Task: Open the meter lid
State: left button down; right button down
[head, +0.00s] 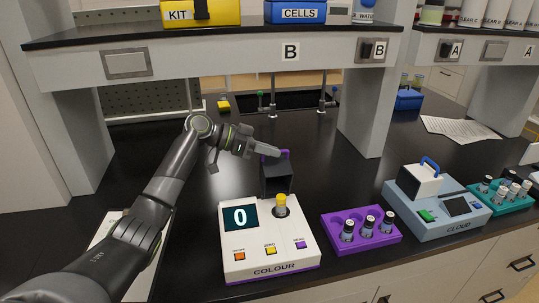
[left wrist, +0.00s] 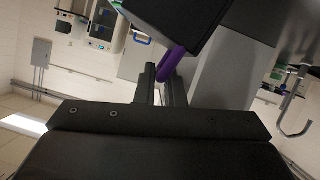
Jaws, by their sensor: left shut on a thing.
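The COLOUR meter (head: 268,250) is a white box with a purple base, and its display reads 0. Its dark lid (head: 276,180) stands raised at the back of the meter, with a purple handle (head: 285,154) at its top. A yellow-capped vial (head: 281,204) stands exposed in the well in front of the lid. My left gripper (head: 277,152) is shut on the handle. In the left wrist view the purple handle (left wrist: 171,64) lies between the fingers (left wrist: 161,82), next to the dark lid (left wrist: 172,18). My right gripper is not in view.
A purple rack (head: 361,246) with several vials stands right of the meter. Beyond it are the blue-grey CLOUD meter (head: 437,217) and a teal vial rack (head: 521,207). A shelf (head: 215,57) overhangs the bench. The black bench is clear behind the purple rack.

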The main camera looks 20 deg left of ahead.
pick_arm(q)
jog(key=shift+w+a+f, duration=0.1)
jog(key=shift+f, duration=0.05)
dwell(0.3)
jog(key=c, duration=1.5)
grip_release()
jog(key=shift+w, duration=0.1)
jog(key=shift+b+v, duration=2.45)
jog(key=shift+v, duration=6.3)
